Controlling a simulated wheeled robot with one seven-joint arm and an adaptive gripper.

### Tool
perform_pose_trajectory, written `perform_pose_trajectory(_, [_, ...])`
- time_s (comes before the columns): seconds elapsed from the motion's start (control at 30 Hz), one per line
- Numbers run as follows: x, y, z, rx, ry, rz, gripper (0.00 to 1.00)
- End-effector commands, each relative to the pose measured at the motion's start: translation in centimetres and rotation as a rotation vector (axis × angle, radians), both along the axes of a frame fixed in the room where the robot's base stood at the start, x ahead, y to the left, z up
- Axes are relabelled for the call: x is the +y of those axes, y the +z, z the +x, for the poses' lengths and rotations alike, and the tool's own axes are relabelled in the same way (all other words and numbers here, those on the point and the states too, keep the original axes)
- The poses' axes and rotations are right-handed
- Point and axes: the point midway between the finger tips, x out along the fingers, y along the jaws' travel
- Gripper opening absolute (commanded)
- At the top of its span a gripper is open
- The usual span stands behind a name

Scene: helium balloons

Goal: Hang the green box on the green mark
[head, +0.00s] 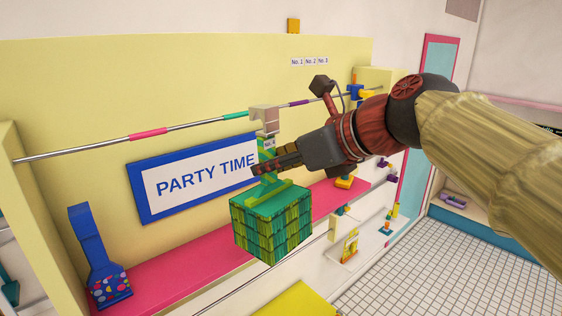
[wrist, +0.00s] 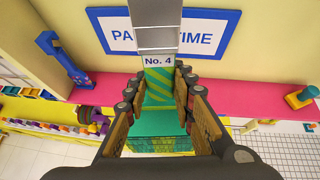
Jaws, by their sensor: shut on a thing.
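The green box (head: 272,225) has a striped green stem, a "No. 4" label and a grey hook (head: 264,119) on top. My gripper (head: 268,165) is shut on the stem and holds the box upright in front of the wall. In the wrist view the stem (wrist: 159,92) stands between my gripper's fingers (wrist: 160,100), with the box (wrist: 158,143) below. The green mark (head: 233,115) is a band on a metal rod (head: 190,125). In the head view the hook overlaps the rod just right of this mark; I cannot tell whether it touches.
The rod also has a pink band (head: 148,133) to the left and a purple band (head: 299,102) to the right. A "PARTY TIME" sign (head: 150,190) hangs below it.

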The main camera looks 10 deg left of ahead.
Motion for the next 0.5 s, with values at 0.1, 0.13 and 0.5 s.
perform_pose_trajectory(0.1, [0.9, 0.1, 0.7, 0.002, 0.002, -0.001, 0.0])
perform_pose_trajectory(0.13, [1.1, 0.1, 0.9, 0.001, 0.002, 0.0, 0.0])
perform_pose_trajectory(0.5, [2.8, 0.1, 2.3, 0.0, 0.001, -0.001, 0.0])
